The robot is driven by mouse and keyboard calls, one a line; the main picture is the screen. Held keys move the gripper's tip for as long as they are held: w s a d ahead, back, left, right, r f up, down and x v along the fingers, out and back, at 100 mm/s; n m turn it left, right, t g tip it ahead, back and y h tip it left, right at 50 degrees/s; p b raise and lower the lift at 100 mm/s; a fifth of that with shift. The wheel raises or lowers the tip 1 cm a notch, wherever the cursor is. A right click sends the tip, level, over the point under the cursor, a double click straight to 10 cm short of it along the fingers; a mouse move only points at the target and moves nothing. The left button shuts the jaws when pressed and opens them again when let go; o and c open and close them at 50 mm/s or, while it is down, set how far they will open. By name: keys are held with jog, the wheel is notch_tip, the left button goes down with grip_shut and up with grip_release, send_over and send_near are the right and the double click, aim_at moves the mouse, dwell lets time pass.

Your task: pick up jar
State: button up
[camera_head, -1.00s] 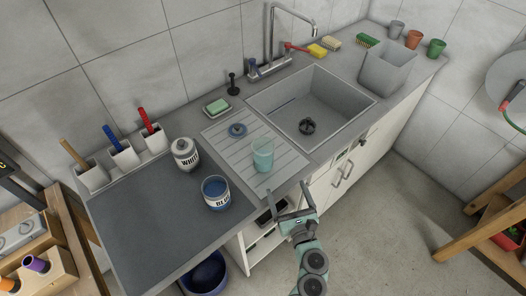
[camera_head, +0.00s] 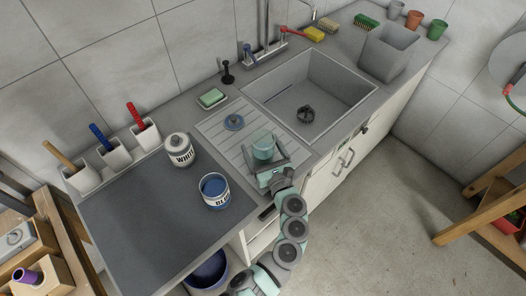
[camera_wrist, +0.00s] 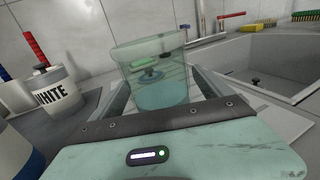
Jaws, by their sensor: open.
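A clear, teal-tinted glass jar (camera_head: 263,146) stands upright on the ribbed drainboard (camera_head: 221,143) left of the sink. My gripper (camera_head: 267,158) is open at the jar, low over the drainboard's front part. In the wrist view the jar (camera_wrist: 153,68) stands between the two spread fingers, one on each side. I cannot tell whether either finger touches it. Its lower part is partly hidden by my gripper's body. A round blue lid-like disc (camera_head: 234,122) lies on the drainboard behind the jar.
A pot labelled WHITE (camera_head: 179,150) and an open pot of blue paint (camera_head: 214,190) stand on the dark mat to the left. A green soap on a dish (camera_head: 211,98) lies behind. The sink basin (camera_head: 307,98) is to the right.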

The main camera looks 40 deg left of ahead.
jog(key=shift+w+a, duration=0.3)
jog(key=shift+a, duration=0.35)
jog(key=shift+c, duration=0.3)
jog(key=c, duration=1.8)
jog(key=shift+c, duration=0.4)
jog(key=shift+r, duration=0.1)
